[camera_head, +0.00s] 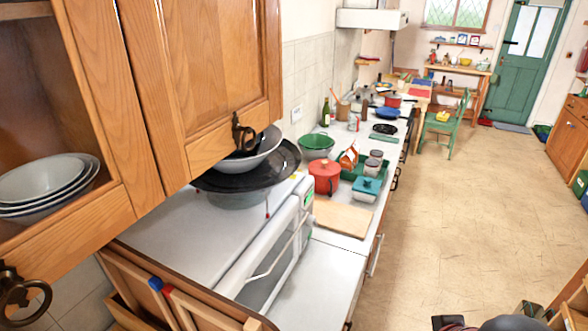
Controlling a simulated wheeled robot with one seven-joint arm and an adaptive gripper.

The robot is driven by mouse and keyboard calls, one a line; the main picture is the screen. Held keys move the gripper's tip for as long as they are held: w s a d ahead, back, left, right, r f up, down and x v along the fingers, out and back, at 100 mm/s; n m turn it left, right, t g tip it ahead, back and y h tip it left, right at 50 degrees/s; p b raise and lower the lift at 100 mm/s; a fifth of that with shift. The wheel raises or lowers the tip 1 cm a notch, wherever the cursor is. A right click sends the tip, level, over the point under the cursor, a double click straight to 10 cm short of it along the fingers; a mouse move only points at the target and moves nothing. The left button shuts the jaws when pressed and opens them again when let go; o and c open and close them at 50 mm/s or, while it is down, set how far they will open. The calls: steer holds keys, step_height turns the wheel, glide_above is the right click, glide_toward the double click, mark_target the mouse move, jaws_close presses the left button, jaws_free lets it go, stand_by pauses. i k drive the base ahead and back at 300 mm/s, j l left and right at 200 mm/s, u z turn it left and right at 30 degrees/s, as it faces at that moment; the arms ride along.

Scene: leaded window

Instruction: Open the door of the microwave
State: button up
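The white microwave (165,232) stands on the counter at the left centre, partly under a wooden wall cabinet. Its front faces right and is seen at a steep angle from above. The microwave door (262,246) looks shut, with a slim light handle (272,265) along it. A small green panel (307,199) is at the far end of the front. A large dark pan or plate with bowls (262,171) rests on top of the microwave. My gripper's fingers do not show. Only dark rounded parts, perhaps of my arm, show at the bottom edge, right of centre.
The wall cabinet door (215,70) hangs over the microwave's near side. Beyond it, a red pot (324,177), a cutting board (341,217) and a green bowl (316,146) crowd the counter. The floor (460,215) right of the counter is clear.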

mark_target(258, 295)
steer(key=l+u, duration=0.55)
steer(key=u, duration=0.15)
steer(key=l+u, duration=0.35)
